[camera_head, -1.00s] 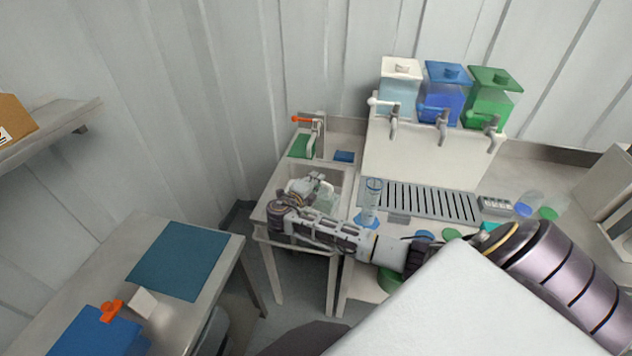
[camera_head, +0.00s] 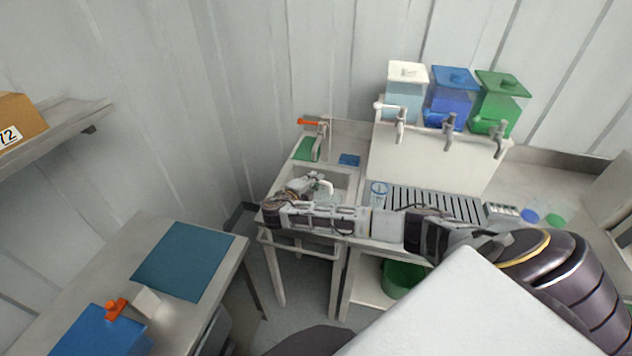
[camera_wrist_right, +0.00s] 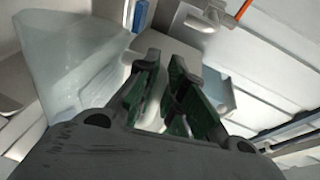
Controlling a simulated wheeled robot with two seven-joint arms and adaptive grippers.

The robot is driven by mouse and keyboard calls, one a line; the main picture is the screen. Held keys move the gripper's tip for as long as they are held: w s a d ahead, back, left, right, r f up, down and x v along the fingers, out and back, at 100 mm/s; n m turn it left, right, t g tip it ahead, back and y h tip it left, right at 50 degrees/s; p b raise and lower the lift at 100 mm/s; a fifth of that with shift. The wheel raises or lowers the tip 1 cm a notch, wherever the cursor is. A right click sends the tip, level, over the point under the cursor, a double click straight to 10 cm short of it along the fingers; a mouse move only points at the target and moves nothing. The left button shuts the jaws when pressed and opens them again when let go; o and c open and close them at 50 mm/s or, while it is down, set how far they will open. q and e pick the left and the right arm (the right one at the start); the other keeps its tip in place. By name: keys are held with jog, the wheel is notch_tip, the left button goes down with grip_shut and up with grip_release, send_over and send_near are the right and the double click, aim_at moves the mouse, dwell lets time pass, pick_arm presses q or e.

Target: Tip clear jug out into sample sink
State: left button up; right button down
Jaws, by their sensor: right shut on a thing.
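The sample sink (camera_head: 355,186) is a pale basin left of the dispenser stand. My right gripper (camera_head: 322,186) is over the basin, and its green-padded fingers (camera_wrist_right: 163,103) show in the right wrist view. They are shut on a pale part of the clear jug, likely its handle. The jug's translucent body (camera_wrist_right: 72,52) fills the upper left of that view. In the head view the jug is mostly hidden by my gripper. I cannot tell its exact tilt or whether liquid is in it. My left gripper is not in view.
A tap with an orange lever (camera_head: 308,122) stands behind the basin. White, blue (camera_head: 451,100) and green dispensers stand above. A side table (camera_head: 222,285) is at left.

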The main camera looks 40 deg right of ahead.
jog(key=shift+w+a+r+n, duration=0.2)
jog(key=shift+w+n, duration=0.1)
jog(key=shift+w, duration=0.15)
jog(key=shift+w+a+n, duration=0.2)
jog(key=shift+w+n, duration=0.2)
jog(key=shift+w, duration=0.15)
jog(key=shift+w+a+f+n, duration=0.1)
jog(key=shift+w+a+n, duration=0.15)
jog(key=shift+w+n, duration=0.15)
jog(key=shift+w+g, duration=0.15)
jog(key=shift+g, duration=0.25)
jog(key=shift+w+a+n+h, duration=0.2)
jog(key=shift+w+n+h, duration=0.05)
jog(key=shift+n+h, duration=0.05)
jog(key=shift+w, duration=0.1)
jog(key=shift+w+a+f+n, duration=0.1)
jog(key=shift+w+a+n, duration=0.1)
jog(key=shift+n, duration=0.1)
jog(key=shift+w, duration=0.15)
